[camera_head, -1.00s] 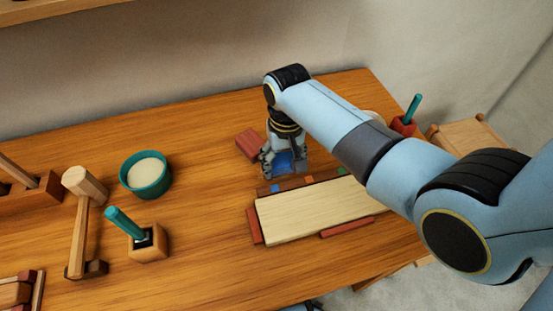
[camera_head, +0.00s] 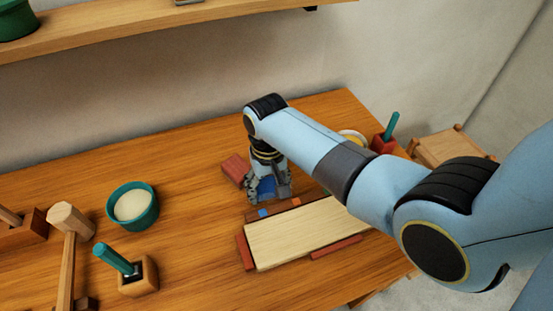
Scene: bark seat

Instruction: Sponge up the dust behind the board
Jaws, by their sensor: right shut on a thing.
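The pale wooden board (camera_head: 308,234) lies on the workbench, with reddish-brown strips along its edges. My right gripper (camera_head: 268,192) points down just behind the board's back left part, shut on a blue sponge (camera_head: 266,188). The sponge is low, at or close to the bench top; I cannot tell whether it touches. The fingers partly hide it. I cannot make out any dust behind the board; my right arm hides part of that area. My left gripper is not in view.
A reddish block (camera_head: 235,168) lies close left of the gripper. A teal bowl (camera_head: 133,205), a wooden mallet (camera_head: 70,218) and a teal-handled tool in a wooden holder (camera_head: 139,277) stand left. A red holder (camera_head: 383,142) stands at the back right. A shelf (camera_head: 130,28) hangs above.

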